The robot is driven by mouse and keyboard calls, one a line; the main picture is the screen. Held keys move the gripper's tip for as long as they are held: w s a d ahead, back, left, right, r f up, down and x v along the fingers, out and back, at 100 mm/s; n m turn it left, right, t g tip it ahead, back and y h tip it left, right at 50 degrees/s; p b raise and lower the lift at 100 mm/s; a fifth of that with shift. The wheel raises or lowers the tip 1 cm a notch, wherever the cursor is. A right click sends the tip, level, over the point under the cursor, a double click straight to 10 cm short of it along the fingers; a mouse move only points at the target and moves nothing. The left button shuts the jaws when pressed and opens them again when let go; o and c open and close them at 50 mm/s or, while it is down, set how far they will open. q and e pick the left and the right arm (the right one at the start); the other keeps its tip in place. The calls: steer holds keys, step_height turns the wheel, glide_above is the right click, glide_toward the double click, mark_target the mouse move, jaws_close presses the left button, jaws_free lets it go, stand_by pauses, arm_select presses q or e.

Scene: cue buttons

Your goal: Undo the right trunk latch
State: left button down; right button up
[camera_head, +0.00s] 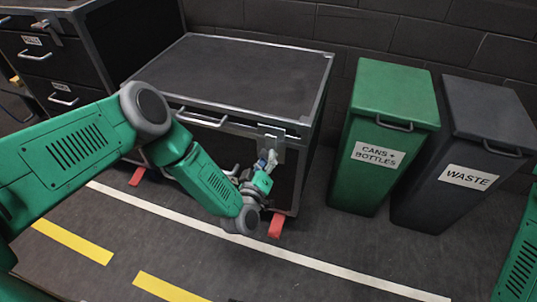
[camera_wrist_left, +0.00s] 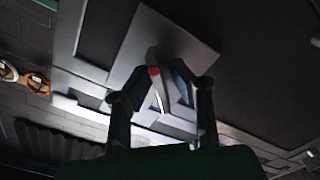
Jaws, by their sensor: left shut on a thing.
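The black trunk (camera_head: 240,75) with grey metal edges stands against the wall in the head view, its lid down. The right trunk latch (camera_head: 271,136) is a grey metal plate with a small catch at the right end of its front. My left gripper (camera_head: 267,163) is at the lower part of this latch, shut on it. In the left wrist view, the fingers (camera_wrist_left: 162,88) close around a small part with a red tip, in front of the pale latch plate (camera_wrist_left: 180,40). The fingers partly hide the latch. My right gripper is out of view.
A green cans and bottles bin (camera_head: 392,100) and a dark waste bin (camera_head: 485,125) stand right of the trunk. A black drawer cabinet (camera_head: 120,40) stands to the left. Red feet (camera_head: 277,226) stick out under the trunk. The floor in front is clear, with painted lines.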

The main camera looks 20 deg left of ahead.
arm_select(q)
steer(key=m, duration=0.2)
steer(key=m+p, duration=0.1)
steer(key=m, duration=0.1)
steer(key=shift+s+f+m, duration=0.15)
steer(key=shift+m, duration=0.15)
steer(key=shift+f+m+p, duration=0.1)
steer(key=shift+m+p, duration=0.6)
steer(key=shift+m, duration=1.2)
steer(key=c, duration=1.7)
jaws_free()
steer(key=s, duration=1.2)
steer(key=shift+a, duration=0.2)
